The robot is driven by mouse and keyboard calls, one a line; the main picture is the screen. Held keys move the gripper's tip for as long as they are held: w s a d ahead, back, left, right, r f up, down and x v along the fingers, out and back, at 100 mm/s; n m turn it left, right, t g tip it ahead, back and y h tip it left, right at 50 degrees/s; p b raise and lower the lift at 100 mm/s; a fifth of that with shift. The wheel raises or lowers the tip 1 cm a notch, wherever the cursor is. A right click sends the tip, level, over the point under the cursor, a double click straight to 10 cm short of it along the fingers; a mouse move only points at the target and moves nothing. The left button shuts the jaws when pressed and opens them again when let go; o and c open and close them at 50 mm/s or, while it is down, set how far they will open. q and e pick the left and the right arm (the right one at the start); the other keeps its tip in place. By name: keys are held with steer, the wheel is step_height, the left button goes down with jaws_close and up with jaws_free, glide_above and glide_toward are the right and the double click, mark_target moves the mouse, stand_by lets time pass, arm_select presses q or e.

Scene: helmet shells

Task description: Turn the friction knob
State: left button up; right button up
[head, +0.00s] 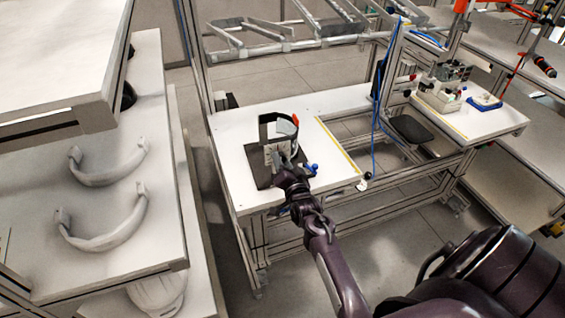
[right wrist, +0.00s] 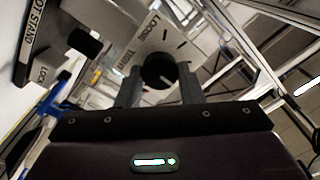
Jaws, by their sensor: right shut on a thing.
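The friction knob (right wrist: 158,72) is a round black knob with a light pointer line, on a grey plate (right wrist: 150,40) lettered "LOOSE" and "TIGHT" in the right wrist view. My right gripper (right wrist: 160,88) has its two fingers on either side of the knob and is shut on it. In the head view, my right gripper (head: 287,172) reaches the stand (head: 262,155) on the white workbench (head: 230,140). The knob itself is hidden there behind the gripper. My left gripper is not in view.
A blue-handled item (head: 311,169) lies right of the stand. A second black knob (right wrist: 84,41) sits beside the gripped one. White curved parts (head: 105,225) lie on the left shelf. A control box (head: 440,95) stands on the bench at right.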

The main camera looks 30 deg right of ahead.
steer(key=o, duration=1)
steer(key=shift+s, duration=0.1)
steer(key=b+v, duration=0.1)
steer(key=v, duration=0.6)
steer(key=shift+s+b, duration=0.3)
steer(key=shift+b, duration=0.05)
steer(key=shift+a+f, duration=0.15)
steer(key=shift+a, duration=0.05)
